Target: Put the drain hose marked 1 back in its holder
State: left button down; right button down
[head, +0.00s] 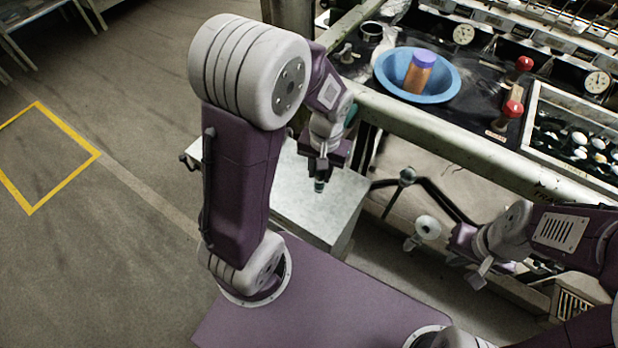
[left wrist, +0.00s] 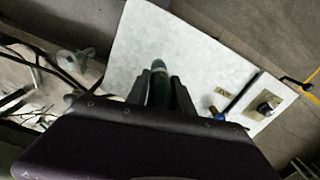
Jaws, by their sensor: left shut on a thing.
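My left gripper (head: 320,178) is shut on a dark green cylinder with a paler tip (head: 319,186), above the pale metal cabinet top (head: 295,205). The cylinder also shows between the fingers in the left wrist view (left wrist: 158,85). I cannot tell whether it is the drain hose end; no mark is readable on it. In the left wrist view a small tan label (left wrist: 222,91) lies on the cabinet top near a dark rod with a blue end (left wrist: 214,111). Beside them is a tan plate with a dark round fitting (left wrist: 265,109). My right gripper (head: 478,272) is low at the right; its jaws are unclear.
A blue basin (head: 445,91) holding an orange and purple container (head: 420,72) stands on the bench. Red knobs (head: 512,109) and a tray of cocoons (head: 575,140) are to the right. Dark pipes (head: 440,197) run below the bench rail (head: 460,140).

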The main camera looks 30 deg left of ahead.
pick_arm(q)
jog(key=a+f, duration=0.1)
jog(key=f, duration=0.1)
jog(key=a+f+b, duration=0.1)
jog(key=f, duration=0.1)
jog(key=w+a+f+b, duration=0.1)
jog(key=a+f, duration=0.1)
jog(key=shift+w+f, duration=0.2)
jog(key=shift+f, duration=0.2)
jog(key=shift+r, duration=0.1)
jog(key=c, duration=1.1)
grip_release()
